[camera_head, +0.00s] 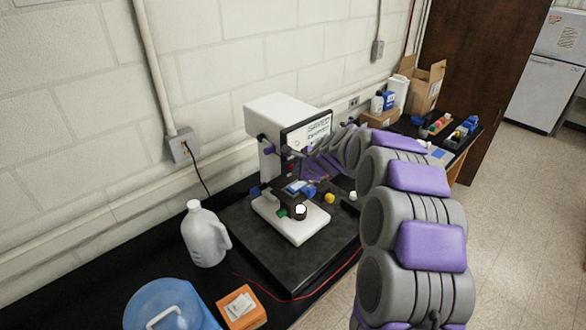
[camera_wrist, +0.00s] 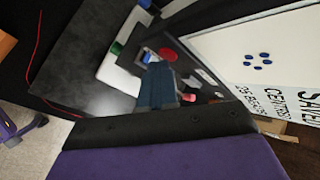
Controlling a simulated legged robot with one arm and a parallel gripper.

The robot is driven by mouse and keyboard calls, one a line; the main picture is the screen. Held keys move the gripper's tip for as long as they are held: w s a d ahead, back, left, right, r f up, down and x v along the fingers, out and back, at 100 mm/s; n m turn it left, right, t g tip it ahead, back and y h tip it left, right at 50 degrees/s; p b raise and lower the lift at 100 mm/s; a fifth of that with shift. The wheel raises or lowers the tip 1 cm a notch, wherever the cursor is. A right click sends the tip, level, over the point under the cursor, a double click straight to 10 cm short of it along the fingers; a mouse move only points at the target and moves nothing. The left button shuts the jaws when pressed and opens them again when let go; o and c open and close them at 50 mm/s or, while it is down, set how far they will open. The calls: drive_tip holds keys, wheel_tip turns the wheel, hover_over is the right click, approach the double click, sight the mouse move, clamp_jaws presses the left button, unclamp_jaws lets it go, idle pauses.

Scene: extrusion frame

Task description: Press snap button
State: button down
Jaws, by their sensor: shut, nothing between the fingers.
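A white bench instrument (camera_head: 272,108), shaped like a microscope, stands on a dark slab against the wall. Its upright sign panel (camera_head: 312,132) faces right; in the wrist view the panel (camera_wrist: 235,45) fills the upper right. No label marks which part is the snap button. A green part (camera_wrist: 117,48) and a red part (camera_wrist: 168,54) show around the instrument's base; the green part also shows in the head view (camera_head: 282,213). My gripper (camera_wrist: 157,90) is shut and empty, pointing toward the instrument beside the panel. In the head view its tip is hard to make out; contact cannot be told.
A white jug (camera_head: 204,236), a blue-lidded container (camera_head: 165,308) and an orange box (camera_head: 242,308) stand in front left. A red wire (camera_head: 320,287) runs along the slab's front. Cardboard boxes (camera_head: 425,85) and small items crowd the bench at right.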

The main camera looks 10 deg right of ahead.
drive_tip(key=shift+s, duration=0.1)
drive_tip(key=shift+s+d, duration=0.5)
drive_tip(key=shift+s, duration=0.1)
drive_tip(key=s+d, duration=0.1)
drive_tip(key=s, duration=0.1)
drive_tip(key=s+d+b, duration=0.1)
drive_tip(key=s+d, duration=0.1)
idle(0.7)
idle(0.4)
